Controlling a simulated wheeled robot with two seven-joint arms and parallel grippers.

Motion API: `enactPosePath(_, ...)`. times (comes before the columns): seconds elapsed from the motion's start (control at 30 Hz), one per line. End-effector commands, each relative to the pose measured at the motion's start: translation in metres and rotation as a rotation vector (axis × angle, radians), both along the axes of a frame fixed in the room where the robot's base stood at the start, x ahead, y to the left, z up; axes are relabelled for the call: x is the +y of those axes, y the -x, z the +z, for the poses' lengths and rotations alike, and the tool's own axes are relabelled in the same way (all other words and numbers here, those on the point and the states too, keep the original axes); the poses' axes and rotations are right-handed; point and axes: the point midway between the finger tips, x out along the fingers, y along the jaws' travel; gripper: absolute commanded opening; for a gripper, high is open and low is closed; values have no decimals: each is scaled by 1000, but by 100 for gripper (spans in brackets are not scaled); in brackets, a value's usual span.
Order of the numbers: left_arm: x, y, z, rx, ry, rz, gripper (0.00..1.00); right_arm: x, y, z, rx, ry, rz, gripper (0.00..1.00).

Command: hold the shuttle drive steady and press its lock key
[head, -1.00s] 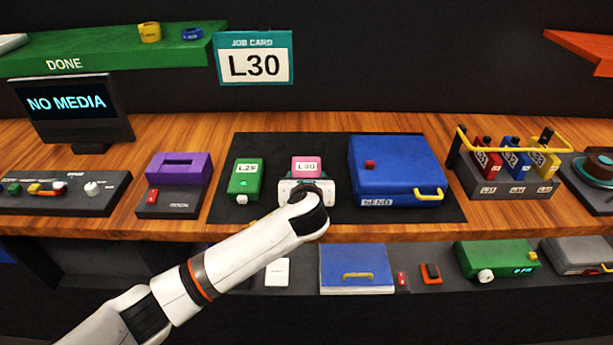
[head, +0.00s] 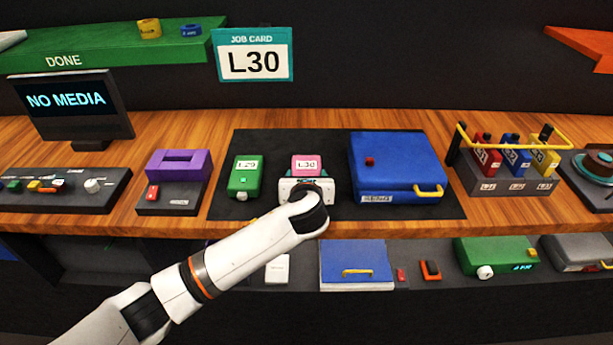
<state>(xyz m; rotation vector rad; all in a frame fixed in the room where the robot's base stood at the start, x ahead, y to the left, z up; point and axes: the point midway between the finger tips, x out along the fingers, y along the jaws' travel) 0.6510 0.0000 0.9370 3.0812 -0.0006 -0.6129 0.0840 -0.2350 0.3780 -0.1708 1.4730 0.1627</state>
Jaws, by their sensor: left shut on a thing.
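A pink shuttle drive labelled L30 (head: 306,165) sits on the dark mat, in the middle of the bench. My left gripper (head: 304,184) reaches it from the front and is shut on it; the wrist hides the drive's lower part and any lock key there. A green drive labelled L29 (head: 245,177) lies on the mat just to the left, apart from my gripper. My right gripper is not in view.
A blue case (head: 395,168) with a yellow handle stands close on the right. A purple device (head: 178,165) and a rack of labelled cartridges (head: 510,185) flank the mat (head: 275,145). The job card (head: 254,56) reads L30; the screen (head: 70,100) reads NO MEDIA.

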Motion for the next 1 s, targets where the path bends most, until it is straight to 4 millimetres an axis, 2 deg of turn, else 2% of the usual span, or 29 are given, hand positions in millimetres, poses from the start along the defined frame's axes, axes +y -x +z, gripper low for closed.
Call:
enactPosePath(0.1, 0, 0, 0, 1, -1, 1, 47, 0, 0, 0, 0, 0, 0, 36)
enactPosePath(0.33, 0, 0, 0, 1, 0, 1, 47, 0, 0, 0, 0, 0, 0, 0)
enactPosePath(1.0, 0, 0, 0, 1, 0, 1, 47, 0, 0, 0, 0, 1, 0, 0)
